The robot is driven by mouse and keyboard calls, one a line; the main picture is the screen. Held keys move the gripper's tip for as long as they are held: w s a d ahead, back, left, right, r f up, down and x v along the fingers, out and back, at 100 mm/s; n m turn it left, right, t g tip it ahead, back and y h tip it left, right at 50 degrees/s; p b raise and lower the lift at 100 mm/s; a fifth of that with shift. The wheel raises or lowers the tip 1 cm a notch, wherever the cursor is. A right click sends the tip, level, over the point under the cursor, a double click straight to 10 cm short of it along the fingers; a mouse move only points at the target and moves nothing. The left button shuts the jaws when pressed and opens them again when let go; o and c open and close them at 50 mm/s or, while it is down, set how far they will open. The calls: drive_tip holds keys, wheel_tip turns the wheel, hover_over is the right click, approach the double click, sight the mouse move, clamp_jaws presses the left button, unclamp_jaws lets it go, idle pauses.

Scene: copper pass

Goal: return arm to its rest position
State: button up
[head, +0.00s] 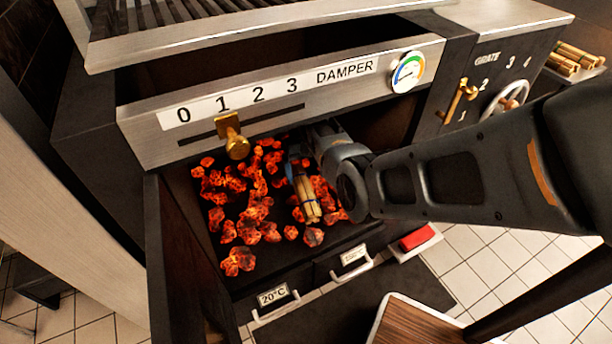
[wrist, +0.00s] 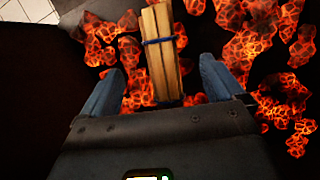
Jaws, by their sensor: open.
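My gripper (wrist: 160,82) is open, low inside the firebox, with its two blue-grey fingers apart over the coals. In the head view my arm reaches in from the right, and the wrist partly hides the gripper. A bundle of wooden sticks (head: 307,196) tied with a dark blue band lies on the glowing coals (head: 257,205). In the wrist view the bundle (wrist: 161,52) extends ahead from between the fingers, with a visible gap on each side.
The damper panel (head: 285,95) with its brass knob (head: 235,140) hangs above the opening. An open dark door (head: 180,265) stands at the left. The grate handwheel (head: 506,100) and more sticks (head: 575,60) are at the right. A red block (head: 417,238) lies on a small tray below.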

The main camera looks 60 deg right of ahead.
drive_tip(key=p+v, duration=0.1)
drive_tip(key=v, duration=0.5)
